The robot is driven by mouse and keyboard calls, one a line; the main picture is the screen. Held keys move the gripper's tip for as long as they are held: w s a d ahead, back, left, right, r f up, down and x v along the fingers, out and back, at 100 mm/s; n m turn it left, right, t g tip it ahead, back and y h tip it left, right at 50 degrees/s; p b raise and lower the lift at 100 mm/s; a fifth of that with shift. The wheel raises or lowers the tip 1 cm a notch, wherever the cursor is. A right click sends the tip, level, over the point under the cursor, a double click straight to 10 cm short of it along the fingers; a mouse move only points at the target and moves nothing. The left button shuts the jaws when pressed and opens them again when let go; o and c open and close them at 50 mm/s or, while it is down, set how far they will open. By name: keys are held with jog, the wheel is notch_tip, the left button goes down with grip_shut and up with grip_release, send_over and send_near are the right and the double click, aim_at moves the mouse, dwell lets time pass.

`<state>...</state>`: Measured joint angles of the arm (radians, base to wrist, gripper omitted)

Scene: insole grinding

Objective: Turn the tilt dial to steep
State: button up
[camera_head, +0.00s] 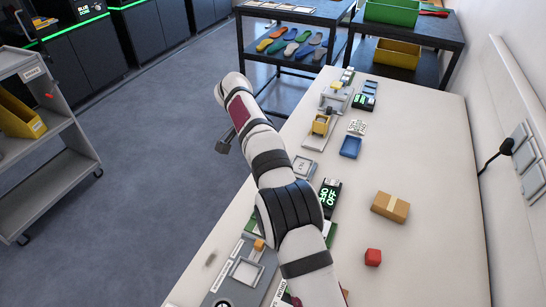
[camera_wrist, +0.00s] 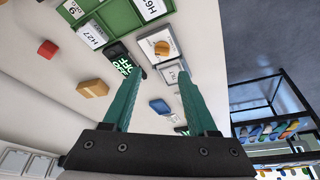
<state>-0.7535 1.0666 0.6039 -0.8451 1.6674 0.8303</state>
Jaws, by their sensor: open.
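An orange round knob (camera_wrist: 161,48) on a pale plate looks like the dial. It shows in the wrist view, above and between my fingertips in the picture. Its markings are too small to read, so I cannot tell its setting. In the head view my arm seems to hide it. My gripper (camera_wrist: 158,75) has two teal fingers spread apart with nothing between them. It is apart from the knob. In the head view my gripper (camera_head: 223,142) is a dark shape left of my arm, out past the bench's left edge.
A display reading OFF (camera_head: 328,197) stands near the knob. Green compartments (camera_wrist: 112,18) adjoin the knob's plate. The bench's right side is mostly clear.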

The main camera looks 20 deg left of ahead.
jog(key=s+d+f+g+y, duration=0.1)
jog(key=s+f+g, duration=0.1)
jog(key=s+d+f+g+y, duration=0.1)
jog(key=s+f+g, duration=0.1)
jog(key=f, duration=0.1)
jog(key=s+d+f+g+y, duration=0.1)
jog(key=s+f+g, duration=0.1)
jog(key=shift+s+d+f+m, duration=0.2)
jog(key=shift+d+f+m, duration=0.15)
jog(key=shift+f+m, duration=0.05)
jog(key=shift+c, duration=0.6)
jog(key=w+d+m+t+y, duration=0.1)
jog(key=d+m+t+y, duration=0.2)
jog(key=d+m, duration=0.1)
jog(key=w+d+m+t+y, duration=0.2)
jog(key=d+m+t+y, duration=0.1)
jog(key=m, duration=0.4)
jog(key=w+d+f+m+t+y, duration=0.1)
jog(key=d+m+t+y, duration=0.2)
jog(key=d+m+y, duration=0.2)
jog(key=shift+w+d+m, duration=0.25)
jog(key=shift+d+m, duration=0.2)
jog(key=shift+m, duration=0.05)
jog(key=shift+w+f+t, duration=0.15)
jog(key=shift+w+t, duration=0.05)
jog(key=shift+t, duration=0.1)
jog(key=x, duration=1.5)
jog(key=shift+f, duration=0.1)
grip_shut()
